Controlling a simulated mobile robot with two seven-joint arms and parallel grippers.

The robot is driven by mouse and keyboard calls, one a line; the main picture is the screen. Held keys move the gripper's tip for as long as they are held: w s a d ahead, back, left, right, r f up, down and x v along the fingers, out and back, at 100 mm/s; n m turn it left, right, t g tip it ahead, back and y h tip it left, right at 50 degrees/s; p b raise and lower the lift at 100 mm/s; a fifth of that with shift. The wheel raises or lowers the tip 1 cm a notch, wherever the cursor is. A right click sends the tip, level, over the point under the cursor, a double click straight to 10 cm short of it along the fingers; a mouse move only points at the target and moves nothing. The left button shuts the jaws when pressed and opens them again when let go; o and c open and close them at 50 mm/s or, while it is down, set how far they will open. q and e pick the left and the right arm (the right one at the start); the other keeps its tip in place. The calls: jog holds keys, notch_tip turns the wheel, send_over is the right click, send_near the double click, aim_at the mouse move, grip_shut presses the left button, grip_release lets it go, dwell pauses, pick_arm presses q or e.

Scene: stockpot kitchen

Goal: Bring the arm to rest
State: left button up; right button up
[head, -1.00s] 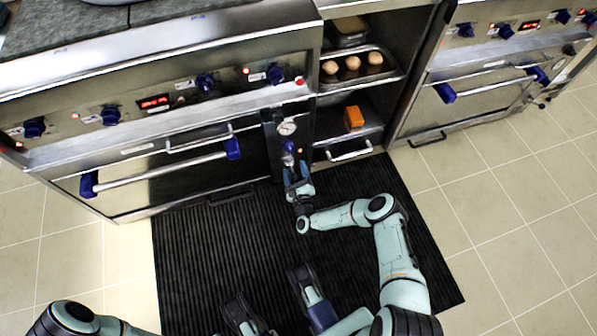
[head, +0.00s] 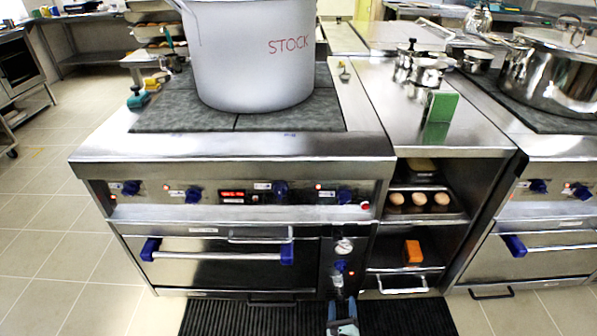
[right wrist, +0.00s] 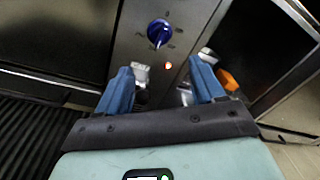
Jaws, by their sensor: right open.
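My right gripper (head: 342,318) shows at the bottom edge of the head view, low in front of the stove's narrow valve panel. In the right wrist view its two blue fingers (right wrist: 160,88) are apart with nothing between them. Beyond them is the panel with a blue knob (right wrist: 159,32) and a small red light. The knob also shows in the head view (head: 340,266), just below a round gauge (head: 343,246). Most of the right arm is below the head view. My left gripper is out of view.
A large white pot (head: 250,60) marked STOCK stands on the stove top. The stove's oven handle (head: 218,254) sticks out at the front. To the right, open shelves hold eggs (head: 419,199) and an orange block (head: 413,251). A black ribbed mat (head: 250,316) lies on the floor.

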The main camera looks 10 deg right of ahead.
jog(key=s+a+r+n+g+y+p, duration=0.4)
jog(key=s+a+r+n+p, duration=0.1)
jog(key=s+a+n+p, duration=0.3)
jog(key=s+a+r+n+g+y+p, duration=0.4)
jog(key=s+a+r+n+g+p, duration=0.15)
jog(key=s+n+p, duration=0.3)
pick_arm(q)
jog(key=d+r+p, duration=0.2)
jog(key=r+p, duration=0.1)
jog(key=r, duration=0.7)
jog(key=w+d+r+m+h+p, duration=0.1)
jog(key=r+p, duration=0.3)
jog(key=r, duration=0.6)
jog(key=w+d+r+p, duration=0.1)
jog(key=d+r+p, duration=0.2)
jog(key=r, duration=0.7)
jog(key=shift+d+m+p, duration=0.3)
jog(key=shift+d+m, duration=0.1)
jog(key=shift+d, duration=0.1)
pick_arm(e)
jog(key=s+r+n+g, duration=0.4)
jog(key=s+r+n, duration=0.2)
jog(key=s, duration=0.5)
jog(key=s+r+n+g, duration=0.5)
jog(key=s+r, duration=0.4)
jog(key=s, duration=0.3)
jog(key=shift+d+n+y, duration=0.2)
jog(key=shift+n+y, duration=0.1)
jog(key=shift+n, duration=0.25)
